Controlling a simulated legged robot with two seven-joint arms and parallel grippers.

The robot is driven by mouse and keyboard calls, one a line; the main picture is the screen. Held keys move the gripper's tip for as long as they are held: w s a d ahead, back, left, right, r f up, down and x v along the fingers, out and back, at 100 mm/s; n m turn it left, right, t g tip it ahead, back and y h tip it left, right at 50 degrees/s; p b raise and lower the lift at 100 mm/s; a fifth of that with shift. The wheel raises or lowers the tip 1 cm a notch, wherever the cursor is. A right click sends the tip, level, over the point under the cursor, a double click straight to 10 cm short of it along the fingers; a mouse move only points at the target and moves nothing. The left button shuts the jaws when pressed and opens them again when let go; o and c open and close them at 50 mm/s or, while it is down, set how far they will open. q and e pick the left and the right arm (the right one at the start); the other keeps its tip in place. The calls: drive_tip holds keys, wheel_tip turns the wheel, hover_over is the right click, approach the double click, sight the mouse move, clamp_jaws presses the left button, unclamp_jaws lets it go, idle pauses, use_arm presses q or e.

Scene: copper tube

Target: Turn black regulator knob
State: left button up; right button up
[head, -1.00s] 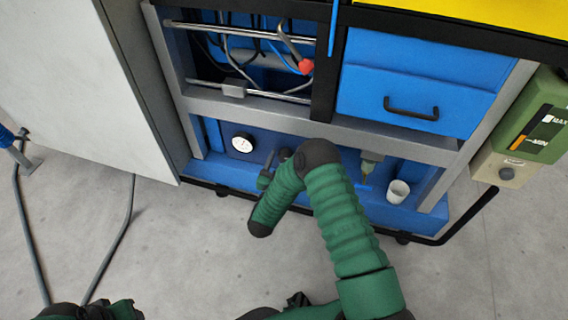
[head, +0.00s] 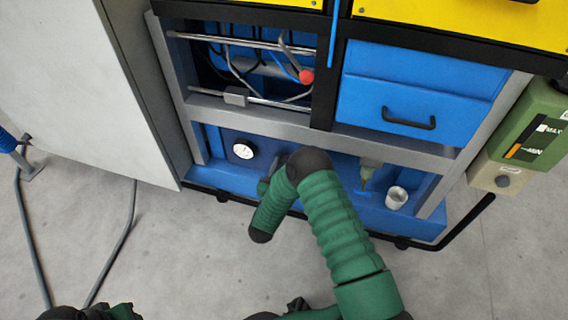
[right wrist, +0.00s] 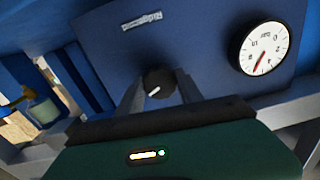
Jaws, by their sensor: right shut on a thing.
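The black regulator knob (right wrist: 153,83) with a white mark sits on a dark blue panel (right wrist: 205,45) in the right wrist view. My right gripper (right wrist: 158,90) has one grey finger on each side of the knob and is shut on it. A round white pressure gauge (right wrist: 264,49) with a red needle is to the right of the knob; it also shows in the head view (head: 243,149). In the head view my right gripper (head: 266,185) is at the low blue compartment, and my arm largely hides the knob. My left gripper is not in view.
A blue drawer (head: 418,100) is above. A green box (head: 525,125) is at the right. The grey floor (head: 190,255) in front is mostly clear.

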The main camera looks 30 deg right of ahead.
drive_tip(key=o, duration=1.4)
drive_tip(key=p+v, duration=0.7)
drive_tip(key=v, duration=1)
drive_tip(key=shift+f, duration=0.1)
